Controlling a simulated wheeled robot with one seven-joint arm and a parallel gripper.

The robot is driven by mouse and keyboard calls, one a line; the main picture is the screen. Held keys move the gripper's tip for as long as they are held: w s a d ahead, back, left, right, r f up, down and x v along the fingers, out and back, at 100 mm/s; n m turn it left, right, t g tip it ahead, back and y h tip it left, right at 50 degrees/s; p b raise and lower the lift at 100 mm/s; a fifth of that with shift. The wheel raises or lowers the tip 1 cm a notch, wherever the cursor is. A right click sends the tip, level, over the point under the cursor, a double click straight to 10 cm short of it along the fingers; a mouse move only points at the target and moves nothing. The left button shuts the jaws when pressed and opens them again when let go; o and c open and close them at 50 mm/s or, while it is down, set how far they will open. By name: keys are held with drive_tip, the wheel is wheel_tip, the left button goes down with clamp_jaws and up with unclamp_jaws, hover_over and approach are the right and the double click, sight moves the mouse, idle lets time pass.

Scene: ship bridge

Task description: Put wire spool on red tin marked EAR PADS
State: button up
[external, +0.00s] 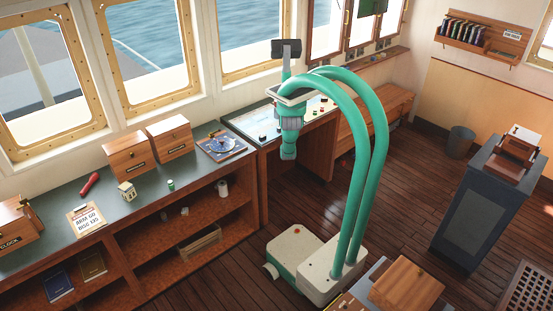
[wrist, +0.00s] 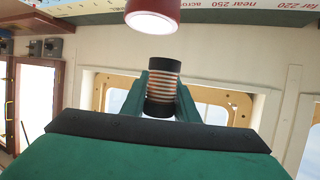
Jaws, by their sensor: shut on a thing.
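The wire spool (wrist: 162,84) has black ends and copper-coloured wire in the middle. In the wrist view it stands between the two teal fingers of my gripper (wrist: 163,92), which is shut on it. In the external view my arm's end is by the windows at the chart desk; the spool cannot be made out there. I can read no EAR PADS marking in either view and cannot identify the red tin. A red cylinder with a bright pale end (wrist: 152,12) shows above the spool in the wrist view, apart from it.
The long counter (external: 150,195) under the windows holds wooden boxes (external: 169,136), a red elongated object (external: 90,183), a small house-shaped item (external: 127,191), a green item (external: 171,184), a clipboard (external: 86,218) and a blue instrument (external: 221,146). A grey cabinet (external: 479,200) stands right.

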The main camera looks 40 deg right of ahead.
drive_tip(key=shift+h, duration=0.3)
drive_tip(key=shift+s+d+f, duration=0.15)
drive_tip(key=shift+d+f, duration=0.4)
drive_tip(key=shift+f, duration=0.35)
drive_tip(key=shift+s+d+f, duration=0.1)
drive_tip(key=shift+d+f, duration=0.45)
drive_tip(key=shift+f, duration=0.3)
drive_tip(key=shift+f, duration=0.1)
drive_tip(key=o, duration=1.1)
drive_tip(key=shift+c, duration=0.2)
drive_tip(key=v, duration=0.7)
drive_tip(key=shift+s+r, duration=0.2)
drive_tip(key=shift+r, duration=0.05)
